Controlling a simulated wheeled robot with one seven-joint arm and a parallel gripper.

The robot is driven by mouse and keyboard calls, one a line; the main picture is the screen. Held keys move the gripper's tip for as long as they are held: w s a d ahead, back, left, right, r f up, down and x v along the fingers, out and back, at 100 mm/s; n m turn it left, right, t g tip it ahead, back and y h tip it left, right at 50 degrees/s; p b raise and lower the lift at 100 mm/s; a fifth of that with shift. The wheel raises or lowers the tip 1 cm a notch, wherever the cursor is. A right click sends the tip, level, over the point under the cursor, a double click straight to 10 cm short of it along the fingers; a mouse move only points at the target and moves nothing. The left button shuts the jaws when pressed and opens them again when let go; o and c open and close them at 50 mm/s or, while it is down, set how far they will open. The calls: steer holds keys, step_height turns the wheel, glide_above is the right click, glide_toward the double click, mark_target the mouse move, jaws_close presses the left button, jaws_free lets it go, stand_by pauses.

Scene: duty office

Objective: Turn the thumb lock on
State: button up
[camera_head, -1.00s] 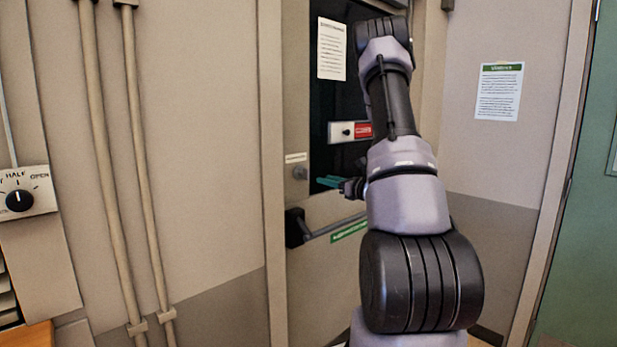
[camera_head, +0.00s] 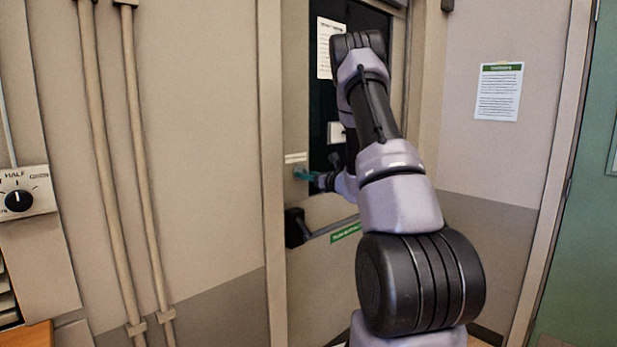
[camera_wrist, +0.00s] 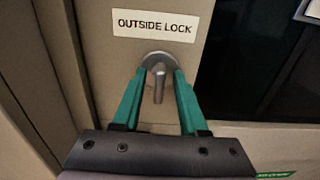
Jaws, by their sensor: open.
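The thumb lock (camera_wrist: 159,78) is a round silver plate with a narrow turn piece that points down in the wrist view. It sits on the beige door under a white label (camera_wrist: 153,25) reading "OUTSIDE LOCK". My gripper (camera_wrist: 158,75) has two green fingers, open, one on each side of the turn piece, with gaps between them and it. In the head view my gripper (camera_head: 300,174) is at the door's left edge below the label, and it hides the lock there.
A dark push bar (camera_head: 330,228) crosses the door (camera_head: 312,275) below my gripper. A dark window with a notice (camera_head: 323,48) and a small white box (camera_head: 336,133) is to the right. A dial switch (camera_head: 20,200) is on the far left wall.

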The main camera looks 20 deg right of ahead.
jaws_close()
steer(key=m, duration=0.4)
steer(key=shift+m, duration=1.2)
steer(key=m, duration=0.6)
steer(key=shift+m, duration=0.3)
